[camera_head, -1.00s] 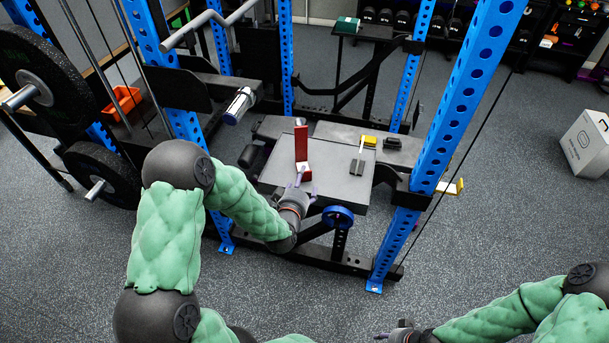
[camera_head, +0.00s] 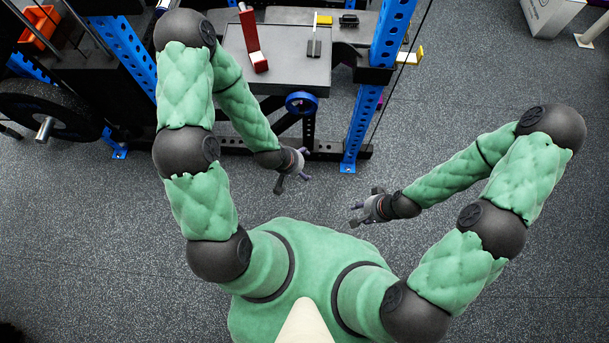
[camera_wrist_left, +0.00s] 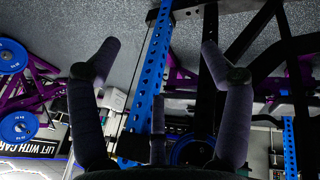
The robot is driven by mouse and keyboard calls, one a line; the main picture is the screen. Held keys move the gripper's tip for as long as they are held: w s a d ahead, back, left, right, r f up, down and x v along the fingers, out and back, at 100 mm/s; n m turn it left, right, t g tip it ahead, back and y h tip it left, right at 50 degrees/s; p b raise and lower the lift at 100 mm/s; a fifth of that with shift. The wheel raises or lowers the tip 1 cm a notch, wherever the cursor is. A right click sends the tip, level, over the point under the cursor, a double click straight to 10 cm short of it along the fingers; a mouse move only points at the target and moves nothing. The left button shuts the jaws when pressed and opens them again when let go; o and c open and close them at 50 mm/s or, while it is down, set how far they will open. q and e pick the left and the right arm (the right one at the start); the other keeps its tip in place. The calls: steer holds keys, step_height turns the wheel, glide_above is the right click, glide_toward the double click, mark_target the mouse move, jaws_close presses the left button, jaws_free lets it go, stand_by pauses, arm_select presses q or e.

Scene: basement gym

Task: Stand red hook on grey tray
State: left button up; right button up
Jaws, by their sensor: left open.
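My left gripper (camera_head: 293,171) is open and empty, well below and apart from the hook.
A small dark grey item (camera_head: 314,47) and a yellow item (camera_head: 324,19) are to the right of the hook. A blue upright (camera_head: 364,122) stands at the surface's right, and a blue round knob (camera_head: 301,103) is below its front edge.

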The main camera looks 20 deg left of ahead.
arm_select(q)
steer(key=s+d+f+m+g+h, duration=0.1)
steer(key=s+d+f+g, duration=0.2)
steer(key=s, duration=0.5)
steer(key=shift+d, duration=0.5)
